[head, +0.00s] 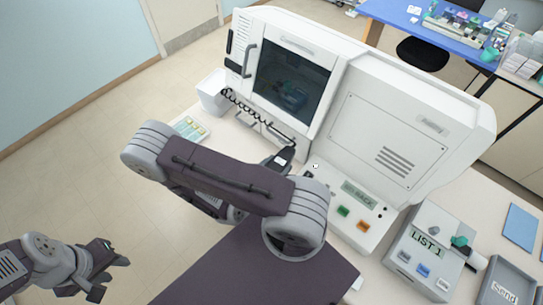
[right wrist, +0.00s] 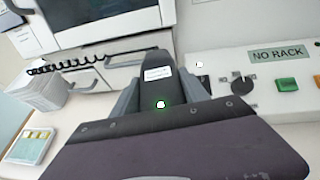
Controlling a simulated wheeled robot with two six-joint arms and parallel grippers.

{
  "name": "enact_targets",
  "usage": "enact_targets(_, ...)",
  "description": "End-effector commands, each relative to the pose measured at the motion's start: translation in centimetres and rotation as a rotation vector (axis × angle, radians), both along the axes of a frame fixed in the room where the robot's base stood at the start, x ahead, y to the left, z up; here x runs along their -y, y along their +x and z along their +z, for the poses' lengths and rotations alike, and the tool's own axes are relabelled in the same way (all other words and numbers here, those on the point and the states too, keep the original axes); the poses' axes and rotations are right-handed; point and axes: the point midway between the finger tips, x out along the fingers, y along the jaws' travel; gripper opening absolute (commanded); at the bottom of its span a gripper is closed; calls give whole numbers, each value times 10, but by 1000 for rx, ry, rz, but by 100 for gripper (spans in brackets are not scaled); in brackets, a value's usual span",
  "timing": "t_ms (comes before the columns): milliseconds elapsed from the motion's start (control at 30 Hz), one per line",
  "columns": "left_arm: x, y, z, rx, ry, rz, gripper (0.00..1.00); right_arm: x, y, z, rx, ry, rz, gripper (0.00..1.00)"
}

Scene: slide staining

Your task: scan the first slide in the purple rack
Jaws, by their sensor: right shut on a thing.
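My right gripper (head: 276,164) is shut on a dark handheld scanner (head: 285,155) with a white label, in front of the large white machine (head: 395,125). In the right wrist view the scanner (right wrist: 158,73) sits between the two grey fingers of this gripper (right wrist: 158,92), with a small green-ringed light on its near end. My left gripper (head: 112,277) is at the lower left over the floor, fingers apart and empty. I cannot make out a purple rack or its slides in either view.
A black coiled cord (head: 240,103) runs along the machine front. The machine's display reads "NO RACK" (right wrist: 278,54). A keypad-like card (head: 190,128) and white bin (head: 212,92) are left. A "LIST 1" box (head: 430,250), grey "Send" tray (head: 505,293) and blue sheet (head: 520,225) are right.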

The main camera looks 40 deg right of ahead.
Motion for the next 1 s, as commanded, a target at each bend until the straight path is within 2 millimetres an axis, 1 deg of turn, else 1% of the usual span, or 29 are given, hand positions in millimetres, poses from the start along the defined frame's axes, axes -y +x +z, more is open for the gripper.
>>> enact_targets(33,0,0,8,0,0,0,36,1,-4,5,-4,-2,2,3)
enact_targets(100,0,0,11,0,0,0,36,1,-9,6,-3,-2,1,3)
enact_targets(233,0,0,13,0,0,0,36,2,-13,5,-1,-1,0,3)
enact_targets(533,0,0,12,0,0,0,36,2,-13,4,1,-1,0,3)
enact_targets(667,0,0,22,0,0,0,36,2,-13,14,1,-1,0,3)
enact_targets(833,0,0,42,0,0,0,36,2,-13,35,0,-1,0,3)
enact_targets(900,0,0,44,0,0,0,36,2,-13,37,0,-1,0,3)
enact_targets(1000,0,0,41,0,0,0,36,2,-13,34,0,-1,0,3)
